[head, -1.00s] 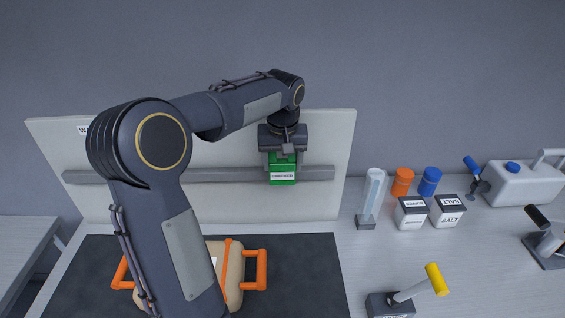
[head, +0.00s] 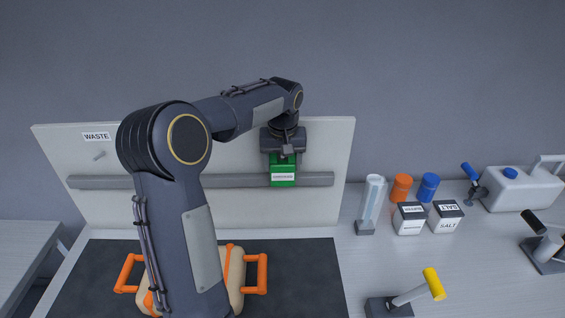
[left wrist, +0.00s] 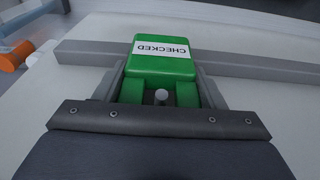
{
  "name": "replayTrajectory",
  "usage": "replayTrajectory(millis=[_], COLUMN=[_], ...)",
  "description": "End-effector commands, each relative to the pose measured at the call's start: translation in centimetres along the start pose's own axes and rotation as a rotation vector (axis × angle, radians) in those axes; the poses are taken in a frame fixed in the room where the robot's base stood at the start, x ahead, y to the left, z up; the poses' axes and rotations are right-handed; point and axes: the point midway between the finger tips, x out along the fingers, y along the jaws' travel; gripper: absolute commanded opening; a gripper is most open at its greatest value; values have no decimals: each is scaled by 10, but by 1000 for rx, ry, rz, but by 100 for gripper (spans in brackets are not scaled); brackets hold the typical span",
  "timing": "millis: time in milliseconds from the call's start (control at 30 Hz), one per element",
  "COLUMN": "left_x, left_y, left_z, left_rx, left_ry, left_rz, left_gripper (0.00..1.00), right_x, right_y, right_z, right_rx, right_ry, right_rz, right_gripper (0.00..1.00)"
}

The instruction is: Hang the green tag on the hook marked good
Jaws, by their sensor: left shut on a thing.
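The green tag (head: 283,178), with a white label reading CHECKED, is held in my left gripper (head: 283,160) in front of the white board (head: 232,206). In the left wrist view the tag (left wrist: 160,68) sits between the two fingers, and a light peg end (left wrist: 161,96) shows in the gap at its near end. I cannot tell whether the tag hangs on that peg. A hook (head: 99,156) stands below the WASTE sign (head: 96,136) at the board's left. No sign reading good is visible; my arm and gripper cover part of the board. My right gripper is not in view.
A grey rail (head: 240,181) crosses the board behind the tag. A tan hopper-like object with orange handles (head: 262,273) lies on the dark mat (head: 310,270). At right are a clear cylinder (head: 371,198), salt boxes (head: 446,217), a yellow-tipped lever (head: 433,284) and a white jug (head: 520,190).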

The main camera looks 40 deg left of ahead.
Motion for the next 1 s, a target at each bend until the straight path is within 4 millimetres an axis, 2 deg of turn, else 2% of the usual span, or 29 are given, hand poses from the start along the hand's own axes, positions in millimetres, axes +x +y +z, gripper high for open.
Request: replayTrajectory(millis=[467,500,667,1000], left_x=[5,5,6,3], left_y=[-4,-4,-4,-4], left_z=[-4,-4,-4,-4], left_rx=[-5,-5,-6,-7], left_ry=[9,8,8,9], left_rz=[-7,-7,-8,-8], left_gripper=[32,66,87,89], right_x=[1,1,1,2], right_y=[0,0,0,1], right_z=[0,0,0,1], right_rx=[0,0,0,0], right_ry=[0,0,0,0], right_rz=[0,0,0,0], right_gripper=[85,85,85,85])
